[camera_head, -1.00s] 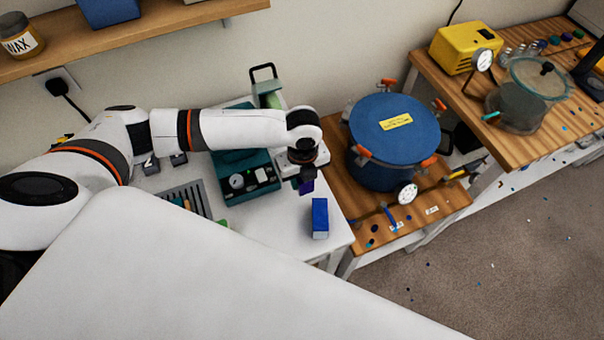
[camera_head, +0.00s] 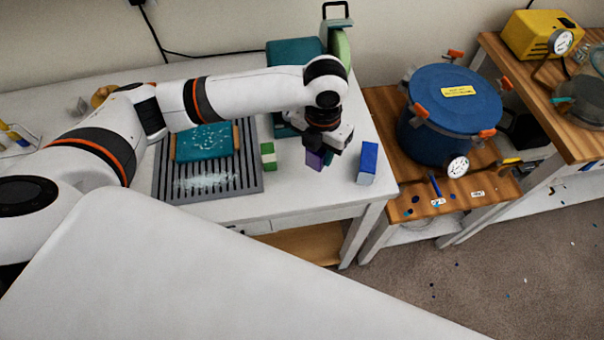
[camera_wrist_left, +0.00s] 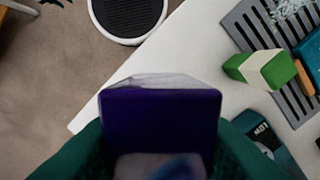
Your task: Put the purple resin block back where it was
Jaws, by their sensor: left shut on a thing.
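My left gripper (camera_head: 325,146) is shut on the purple resin block (camera_head: 315,160) near the right end of the white table (camera_head: 330,195). The block hangs below the fingers; I cannot tell whether it touches the table. In the left wrist view the purple block (camera_wrist_left: 160,118) fills the lower middle between the fingers, with the table edge and carpet beyond it. A blue block (camera_head: 367,163) stands on the table just right of the gripper. A green and white block (camera_head: 268,155) stands to the left. My right gripper is not in view.
A grey slotted rack (camera_head: 208,182) with a teal slab (camera_head: 204,142) lies left of the green and white block. A teal machine (camera_head: 290,52) stands behind my arm. A blue pressure pot (camera_head: 455,112) stands on the wooden bench at right. The front table strip is clear.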

